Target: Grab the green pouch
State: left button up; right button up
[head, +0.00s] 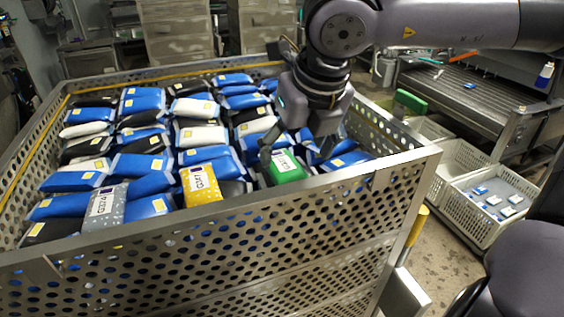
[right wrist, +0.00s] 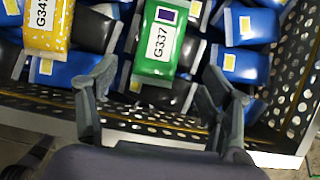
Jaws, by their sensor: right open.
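The green pouch (head: 288,173) lies on top of the pile near the front right inside the perforated metal basket (head: 220,248). In the right wrist view the green pouch (right wrist: 153,66) has a white label reading G337. My right gripper (head: 299,152) points down just over it, open. In the right wrist view the fingers of the right gripper (right wrist: 158,80) are spread to either side of the pouch's near end, with nothing held between them. The gripper hides part of the pouch in the head view. My left gripper is not in view.
Blue, black and white pouches fill the basket. A yellow pouch (head: 201,185) and a grey spotted pouch (head: 104,212) lie left of the green one. The basket's front wall rises close by. White crates (head: 475,222) stand on the floor at right, near a metal conveyor (head: 470,100).

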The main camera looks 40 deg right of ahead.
aim_at(287, 168)
jog(key=shift+f, duration=0.3)
jog(key=shift+w+f+p, duration=0.15)
jog(key=shift+f+p, duration=0.2)
jog(key=shift+p, duration=0.2)
jog(key=x, duration=0.1)
jog(key=p+x, duration=0.1)
jog(key=x, duration=0.1)
jog(key=shift+w+a, duration=0.1)
jog(key=shift+w, duration=0.25)
jog(key=shift+w+f+p, duration=0.15)
jog(key=shift+f+p, duration=0.15)
jog(key=shift+f, duration=0.15)
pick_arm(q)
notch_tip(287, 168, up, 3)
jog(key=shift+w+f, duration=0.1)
pick_arm(e)
jog(key=shift+c, duration=0.4)
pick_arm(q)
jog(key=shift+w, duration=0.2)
pick_arm(e)
jog(key=c, duration=1.2)
